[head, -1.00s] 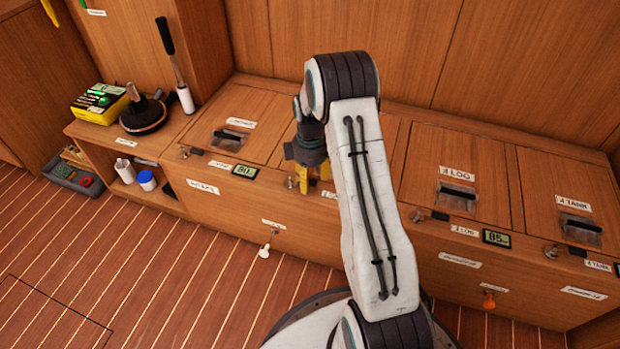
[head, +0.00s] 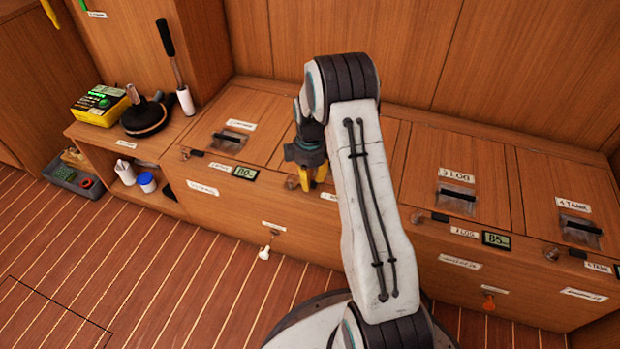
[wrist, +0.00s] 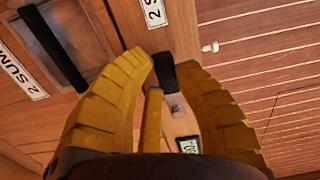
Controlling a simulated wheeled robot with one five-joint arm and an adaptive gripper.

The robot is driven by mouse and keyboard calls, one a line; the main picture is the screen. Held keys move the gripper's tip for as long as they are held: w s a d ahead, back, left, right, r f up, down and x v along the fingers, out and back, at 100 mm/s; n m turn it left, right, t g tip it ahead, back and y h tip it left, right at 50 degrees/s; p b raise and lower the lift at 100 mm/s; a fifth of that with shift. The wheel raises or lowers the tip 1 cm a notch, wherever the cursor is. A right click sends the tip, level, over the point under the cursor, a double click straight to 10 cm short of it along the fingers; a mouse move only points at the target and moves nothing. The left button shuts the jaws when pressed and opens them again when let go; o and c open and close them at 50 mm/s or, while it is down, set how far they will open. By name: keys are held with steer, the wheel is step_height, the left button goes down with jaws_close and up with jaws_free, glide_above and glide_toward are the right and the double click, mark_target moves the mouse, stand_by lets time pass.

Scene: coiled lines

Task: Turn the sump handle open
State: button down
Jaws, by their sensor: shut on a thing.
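The sump handle (wrist: 163,72) is a short black lever on a metal stem, seen in the wrist view beside a label starting with "2 S". My gripper (wrist: 166,66) has its yellow fingers around it, shut on the lever near the fingertips. A "2 SUMP" label (wrist: 20,68) lies at the left, by a hatch with a black grip (wrist: 52,45). In the head view my gripper (head: 312,176) is at the locker's front upper edge, and the lever is hidden behind its fingers.
Similar black levers stand on the same front edge, one at the left (head: 195,153) and one at the right (head: 440,217). A white knob (head: 264,253) sticks out low on the front. My arm covers the middle. The plank floor (head: 140,265) at left is clear.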

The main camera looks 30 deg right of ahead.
steer(key=shift+s+f, duration=0.1)
steer(key=shift+s, duration=0.05)
steer(key=m, duration=0.1)
steer(key=s+a+m+p, duration=0.1)
steer(key=shift+m, duration=0.3)
steer(key=m, duration=0.1)
steer(key=a+m+p, duration=0.1)
steer(key=m, duration=0.1)
steer(key=shift+s+a+m, duration=0.3)
steer(key=shift+s, duration=0.1)
steer(key=a+m, duration=0.1)
steer(key=m+p, duration=0.1)
steer(key=m, duration=0.1)
steer(key=a+m, duration=0.1)
steer(key=m, duration=0.1)
steer(key=shift+s+a, duration=0.15)
steer(key=shift+a, duration=0.15)
steer(key=m, duration=0.1)
steer(key=a+m, duration=0.1)
steer(key=m+p, duration=0.1)
steer(key=shift+w+a+f+m, duration=0.1)
steer(key=shift+w+a+m, duration=0.1)
steer(key=shift+a+m, duration=0.15)
steer(key=shift+w+a+m, duration=0.2)
steer(key=shift+a+m, duration=0.1)
steer(key=shift+m, duration=0.5)
steer(key=shift+w+a+m, duration=0.2)
steer(key=shift+a+m, duration=0.05)
steer(key=shift+m, duration=0.5)
